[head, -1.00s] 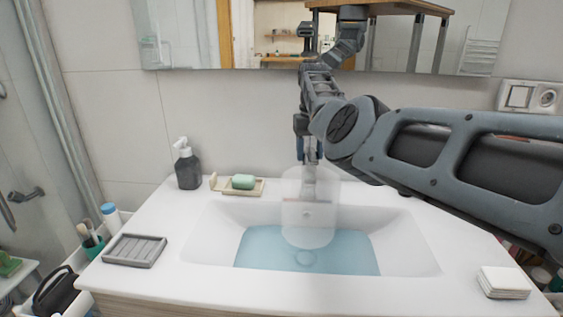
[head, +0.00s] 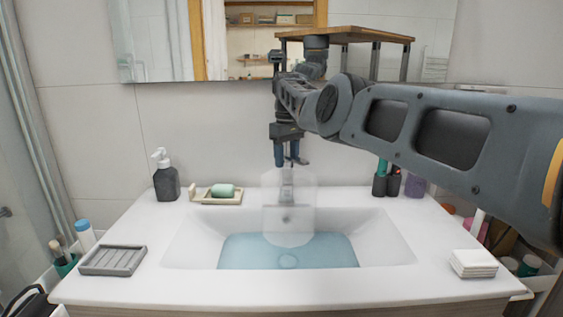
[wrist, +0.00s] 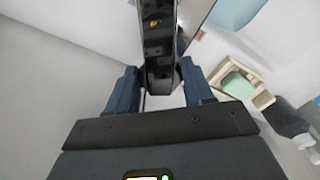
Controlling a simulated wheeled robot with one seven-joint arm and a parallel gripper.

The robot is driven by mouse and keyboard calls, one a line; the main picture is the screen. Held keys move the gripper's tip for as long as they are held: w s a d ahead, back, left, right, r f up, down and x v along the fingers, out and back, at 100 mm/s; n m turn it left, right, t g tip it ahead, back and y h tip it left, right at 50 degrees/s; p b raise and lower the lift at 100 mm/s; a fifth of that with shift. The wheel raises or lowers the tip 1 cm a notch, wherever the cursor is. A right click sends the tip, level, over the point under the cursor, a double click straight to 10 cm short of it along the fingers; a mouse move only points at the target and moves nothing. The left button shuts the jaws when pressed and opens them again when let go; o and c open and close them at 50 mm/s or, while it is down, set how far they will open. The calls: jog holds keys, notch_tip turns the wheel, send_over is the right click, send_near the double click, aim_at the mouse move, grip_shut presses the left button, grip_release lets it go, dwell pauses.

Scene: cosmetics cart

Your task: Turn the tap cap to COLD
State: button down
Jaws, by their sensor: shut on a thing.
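The tap (head: 287,188) stands at the back middle of the white basin, partly veiled by a pale see-through shape in the head view. My gripper (head: 289,160) points down at the tap's top, a blue finger on each side. In the wrist view my gripper (wrist: 160,95) has its fingers on either side of a dark, shiny piece (wrist: 158,45), which I take to be the tap cap. It is shut on this piece. No HOT or COLD mark is readable, so I cannot tell which way the cap points.
A dark soap bottle (head: 166,178) and a dish with green soap (head: 222,191) stand left of the tap. A grey ridged tray (head: 113,260) lies front left, white squares (head: 473,263) front right. Dark bottles (head: 386,183) stand back right. The mirror (head: 150,45) hangs close behind.

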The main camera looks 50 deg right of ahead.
jog(key=shift+r, duration=0.15)
dwell(0.6)
jog(key=shift+c, duration=2.2)
grip_release()
notch_tip(320, 180, up, 8)
jog(key=shift+f+p, duration=0.2)
jog(key=shift+p, duration=0.6)
